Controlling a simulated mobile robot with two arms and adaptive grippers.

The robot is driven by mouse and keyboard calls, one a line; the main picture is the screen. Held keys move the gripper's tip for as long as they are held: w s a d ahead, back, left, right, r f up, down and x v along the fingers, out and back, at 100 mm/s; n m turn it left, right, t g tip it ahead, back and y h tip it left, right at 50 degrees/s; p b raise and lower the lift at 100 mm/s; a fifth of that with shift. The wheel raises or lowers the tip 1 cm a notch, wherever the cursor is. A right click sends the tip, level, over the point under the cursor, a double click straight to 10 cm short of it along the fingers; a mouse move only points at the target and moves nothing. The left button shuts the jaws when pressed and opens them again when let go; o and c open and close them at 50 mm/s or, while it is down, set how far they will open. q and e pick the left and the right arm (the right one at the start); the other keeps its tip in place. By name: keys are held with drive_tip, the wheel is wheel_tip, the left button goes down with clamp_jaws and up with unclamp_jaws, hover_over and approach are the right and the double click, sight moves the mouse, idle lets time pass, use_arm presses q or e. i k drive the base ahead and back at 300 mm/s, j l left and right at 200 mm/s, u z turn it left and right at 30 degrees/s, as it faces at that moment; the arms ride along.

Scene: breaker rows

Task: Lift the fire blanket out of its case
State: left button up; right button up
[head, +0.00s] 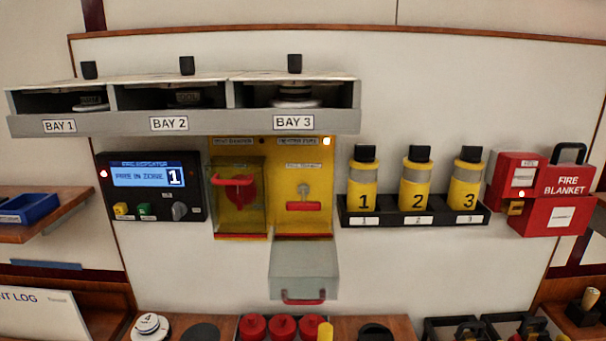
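The red fire blanket case (545,215) is mounted on the wall at the right of the head view. Neither of my grippers shows in the view.
Left of the case, a black rack (400,219) holds three yellow bottles. A yellow panel (303,185) with an open grey flap (304,270) is mid-wall. A shelf edge (590,312) lies below the case. Black trays (435,328) with items stand at the bottom right.

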sight(562, 179)
drive_tip(key=z, duration=1.3)
